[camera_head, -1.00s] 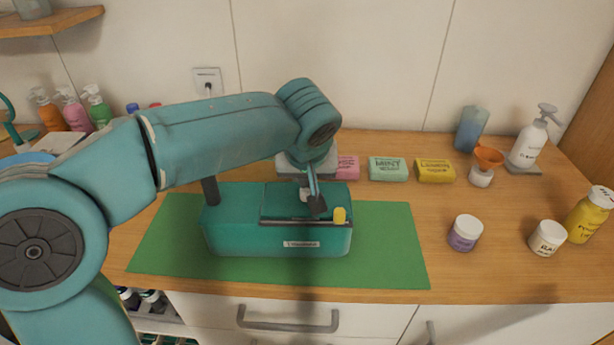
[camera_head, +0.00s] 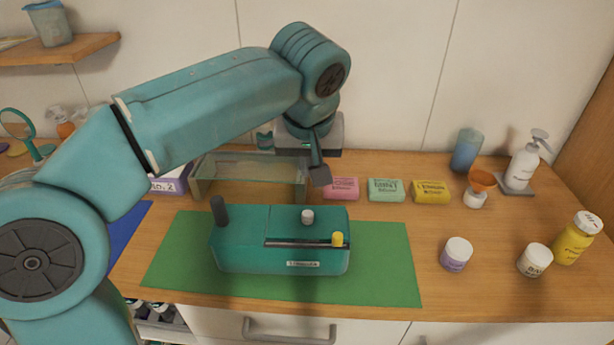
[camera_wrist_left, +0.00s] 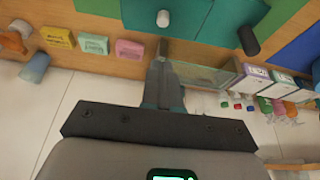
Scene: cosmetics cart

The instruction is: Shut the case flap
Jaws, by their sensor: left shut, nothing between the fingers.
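The teal case (camera_head: 235,252) sits on the green mat (camera_head: 385,270). Its flap (camera_head: 285,223), a teal panel on the right part of the top, lies about flat, with a dark strip along its front edge. A white knob (camera_head: 307,216) stands on the top, a yellow knob (camera_head: 338,239) at the front right and a dark post (camera_head: 220,210) at the left. My left gripper (camera_head: 320,175) is shut and empty, above and behind the case, apart from it. In the left wrist view the white knob (camera_wrist_left: 163,18) and post (camera_wrist_left: 248,40) show beyond the fingers.
A glass bin (camera_head: 250,172) stands behind the case. Pink (camera_head: 341,188), mint (camera_head: 386,190) and yellow (camera_head: 431,192) soaps lie to its right. Jars (camera_head: 456,254) and bottles (camera_head: 525,160) stand farther right. The mat is clear around the case.

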